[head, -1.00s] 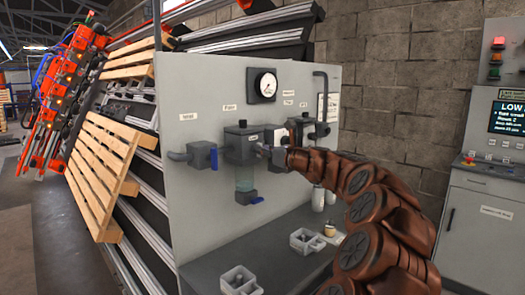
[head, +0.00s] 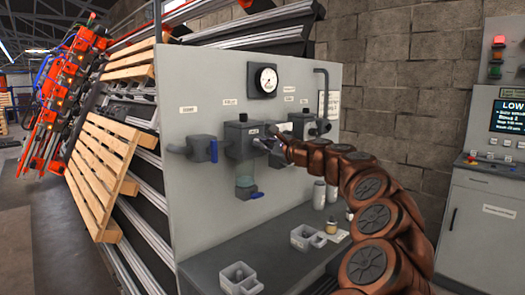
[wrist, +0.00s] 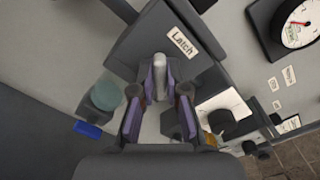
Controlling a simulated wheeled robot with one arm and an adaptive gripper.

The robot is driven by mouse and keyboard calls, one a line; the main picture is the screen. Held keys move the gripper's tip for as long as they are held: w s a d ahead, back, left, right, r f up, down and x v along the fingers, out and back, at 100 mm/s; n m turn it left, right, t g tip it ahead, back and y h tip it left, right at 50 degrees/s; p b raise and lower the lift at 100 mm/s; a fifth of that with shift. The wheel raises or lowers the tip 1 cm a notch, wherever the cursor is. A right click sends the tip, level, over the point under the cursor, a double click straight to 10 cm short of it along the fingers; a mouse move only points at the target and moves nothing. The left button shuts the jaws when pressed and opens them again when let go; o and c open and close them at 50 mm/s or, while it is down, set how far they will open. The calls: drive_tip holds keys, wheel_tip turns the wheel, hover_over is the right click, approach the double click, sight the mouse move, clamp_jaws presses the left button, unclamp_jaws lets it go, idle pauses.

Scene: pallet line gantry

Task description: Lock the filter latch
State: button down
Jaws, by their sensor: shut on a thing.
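A short light-grey latch lever (wrist: 159,66) stands out from this dark housing. My gripper (wrist: 161,88) has its purple-padded fingers shut on the lever, one on each side. In the head view, my gripper (head: 279,144) is at the right side of the filter housing, and its own wrist partly hides the contact. The lever's base is hidden.
A blue-handled valve (head: 204,149) is left of the filter, a gauge (head: 265,80) above it. Right of my gripper is another grey unit (head: 304,124). Small trays (head: 239,279) and bottles (head: 319,194) stand on the shelf below. A control cabinet (head: 488,215) reading LOW stands right.

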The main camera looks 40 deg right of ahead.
drive_tip(key=shift+a+f+n+b, duration=0.1)
drive_tip(key=shift+f+n+b, duration=0.05)
drive_tip(key=shift+n+b, duration=1.75)
drive_tip(key=shift+f+n+b, duration=0.1)
drive_tip(key=shift+n+b, duration=1.35)
drive_tip(key=shift+n, duration=0.75)
drive_tip(key=c, duration=1.2)
unclamp_jaws()
drive_tip(key=shift+r, duration=0.1)
drive_tip(key=shift+s, duration=0.1)
drive_tip(key=shift+s+a, duration=0.1)
drive_tip(key=shift+s, duration=5.8)
